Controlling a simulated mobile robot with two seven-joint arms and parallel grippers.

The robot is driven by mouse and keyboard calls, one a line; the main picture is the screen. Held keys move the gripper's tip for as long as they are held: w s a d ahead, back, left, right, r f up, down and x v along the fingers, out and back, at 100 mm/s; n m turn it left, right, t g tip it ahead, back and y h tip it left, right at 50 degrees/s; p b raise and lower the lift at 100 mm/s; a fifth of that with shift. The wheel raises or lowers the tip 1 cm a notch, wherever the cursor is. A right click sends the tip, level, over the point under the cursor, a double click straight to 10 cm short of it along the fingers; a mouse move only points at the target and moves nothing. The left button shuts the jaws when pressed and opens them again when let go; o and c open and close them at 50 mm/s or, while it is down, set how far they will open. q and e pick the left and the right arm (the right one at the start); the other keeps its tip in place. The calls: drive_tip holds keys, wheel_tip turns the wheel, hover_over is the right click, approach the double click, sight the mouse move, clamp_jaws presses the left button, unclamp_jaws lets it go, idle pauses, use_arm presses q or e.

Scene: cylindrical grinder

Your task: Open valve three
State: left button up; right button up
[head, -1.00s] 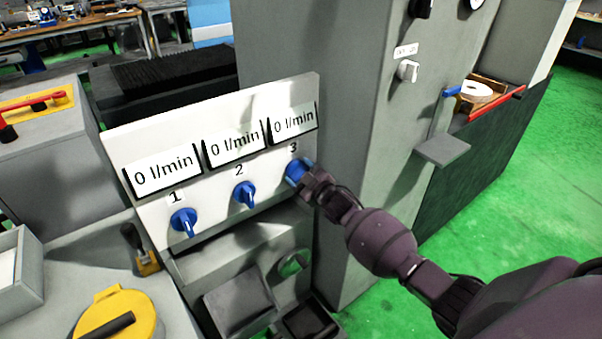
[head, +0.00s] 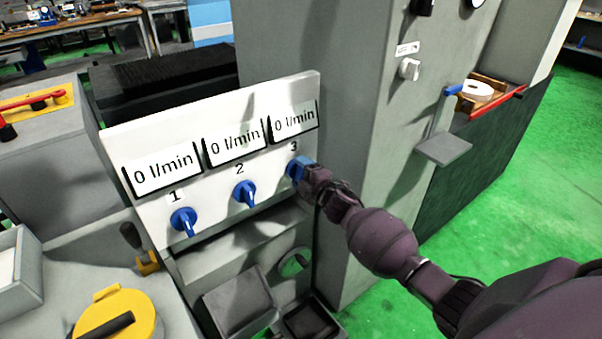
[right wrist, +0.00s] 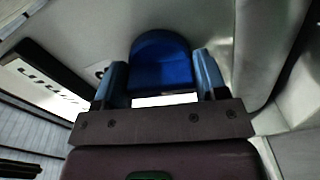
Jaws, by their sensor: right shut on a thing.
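Valve three is a blue knob (head: 293,167) at the right end of a tilted white panel (head: 215,185), under the label 3. Its display (head: 294,118) reads 0 l/min. My right gripper (head: 305,172) is at this knob and shut on it, hiding part of it. In the right wrist view the blue knob (right wrist: 161,60) stands between the two blue fingers of the gripper (right wrist: 160,85). Valve two (head: 245,193) and valve one (head: 184,221) are blue knobs further left, handles pointing down, displays also at 0 l/min. My left gripper is not in view.
A grey machine column (head: 350,130) rises right behind the panel, with a small white switch (head: 409,69). A grey ledge (head: 444,149) juts out at the right. A yellow round part (head: 115,318) lies at the lower left. Green floor is free at the right.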

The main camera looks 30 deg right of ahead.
idle(0.4)
drive_tip(key=o, duration=0.9)
drive_tip(key=s+d+p, duration=0.1)
drive_tip(key=s, duration=0.9)
drive_tip(key=shift+s+d, duration=0.25)
drive_tip(key=shift+s, duration=0.1)
